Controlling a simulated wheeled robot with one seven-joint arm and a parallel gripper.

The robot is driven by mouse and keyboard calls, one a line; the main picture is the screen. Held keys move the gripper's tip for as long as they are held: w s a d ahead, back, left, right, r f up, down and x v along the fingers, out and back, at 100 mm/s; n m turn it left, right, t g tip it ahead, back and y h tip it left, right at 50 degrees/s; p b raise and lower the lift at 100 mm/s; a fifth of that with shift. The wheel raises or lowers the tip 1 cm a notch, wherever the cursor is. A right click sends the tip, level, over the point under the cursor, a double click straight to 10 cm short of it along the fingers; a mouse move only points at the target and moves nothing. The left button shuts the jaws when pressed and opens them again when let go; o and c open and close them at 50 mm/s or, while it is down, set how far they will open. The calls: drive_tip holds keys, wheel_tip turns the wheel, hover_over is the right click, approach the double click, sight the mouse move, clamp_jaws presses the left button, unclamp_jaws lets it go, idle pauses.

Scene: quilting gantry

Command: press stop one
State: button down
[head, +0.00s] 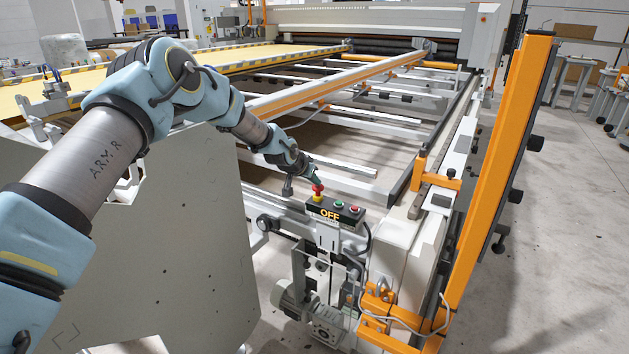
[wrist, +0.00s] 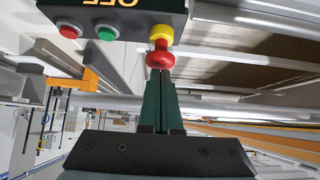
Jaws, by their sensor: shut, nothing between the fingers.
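The stop button is a red mushroom head (head: 318,188) on a yellow collar (head: 318,198), at the left end of a small black control box (head: 333,211) marked OFF. My gripper (head: 315,180) is shut and empty, its tips at the red head from above. In the wrist view the red head (wrist: 160,58) and yellow collar (wrist: 161,36) stand right at the tips of my closed dark green fingers (wrist: 160,74). The tips appear to touch the head; whether it is pushed in I cannot tell.
The box also carries a green button (wrist: 106,31) and a flat red button (wrist: 70,31). An orange upright post (head: 500,170) stands to the right. A white machine frame with rails (head: 330,165) lies behind the box. Open floor (head: 540,230) is at the right.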

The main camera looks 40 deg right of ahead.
drive_tip(key=shift+f+b, duration=1.1)
drive_tip(key=shift+b, duration=0.25)
drive_tip(key=shift+a+r, duration=0.1)
wheel_tip(320, 180, up, 5)
drive_tip(key=shift+f+p, duration=0.2)
drive_tip(key=shift+p, duration=0.6)
drive_tip(key=b+v, duration=0.3)
drive_tip(key=v, duration=0.6)
drive_tip(key=shift+a+r, duration=0.2)
drive_tip(key=shift+a, duration=0.1)
